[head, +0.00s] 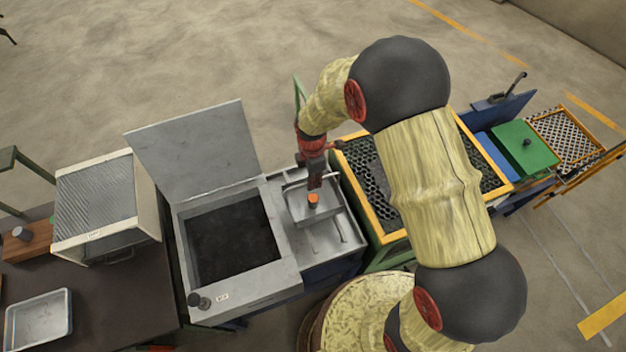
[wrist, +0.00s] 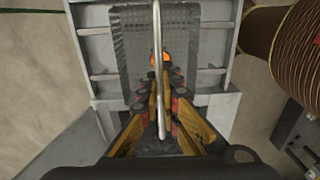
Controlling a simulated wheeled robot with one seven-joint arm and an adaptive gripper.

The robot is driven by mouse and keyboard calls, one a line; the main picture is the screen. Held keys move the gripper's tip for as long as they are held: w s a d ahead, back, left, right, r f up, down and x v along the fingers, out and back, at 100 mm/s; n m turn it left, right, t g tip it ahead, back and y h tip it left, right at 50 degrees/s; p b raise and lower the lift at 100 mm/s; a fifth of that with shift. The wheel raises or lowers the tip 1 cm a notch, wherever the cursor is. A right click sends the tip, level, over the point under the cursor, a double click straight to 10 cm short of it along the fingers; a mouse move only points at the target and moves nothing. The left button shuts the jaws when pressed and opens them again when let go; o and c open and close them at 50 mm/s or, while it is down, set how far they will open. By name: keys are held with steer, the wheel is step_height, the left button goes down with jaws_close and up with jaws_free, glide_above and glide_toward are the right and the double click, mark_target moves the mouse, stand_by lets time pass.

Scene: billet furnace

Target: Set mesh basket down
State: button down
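The mesh basket (head: 327,217) is grey, with a tall thin wire handle, and is over the slatted metal rack (head: 344,240) to the right of the open tank. In the wrist view the mesh basket (wrist: 126,45) is upright above the rack's slats (wrist: 95,48). I cannot tell whether its bottom touches them. A glowing orange piece (head: 313,198) is in the basket; it also shows beyond my fingertips in the wrist view (wrist: 164,58). My gripper (head: 315,181) points down, its fingers (wrist: 161,80) closed around the handle (wrist: 157,40). The fingers hide part of the basket.
The tank (head: 233,245) with dark contents has its lid (head: 195,145) raised at the back. A yellow-framed mesh bed (head: 366,200) is close on the right. A furnace box (head: 95,205) and a metal tray (head: 38,318) are on the dark bench at left.

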steer(key=c, duration=2.5)
jaws_free()
steer(key=shift+f, duration=0.1)
steer(key=o, duration=0.5)
steer(key=shift+c, duration=0.2)
steer(key=s+d+r+m+t+b, duration=0.1)
steer(key=d+r+m, duration=0.15)
steer(key=r, duration=0.85)
steer(key=s+d+r+m+t, duration=0.1)
steer(key=d+r+m, duration=0.15)
steer(key=r, duration=0.95)
steer(key=s+d+r+m+t, duration=0.2)
steer(key=s+d+r+m, duration=0.2)
steer(key=s+r+m, duration=0.2)
steer(key=s+d+r+m+t, duration=0.2)
steer(key=s+d+r+m, duration=0.3)
steer(key=s+m, duration=0.5)
steer(key=shift+s+d+r, duration=0.15)
steer(key=shift+s+r, duration=0.8)
steer(key=shift+s, duration=0.15)
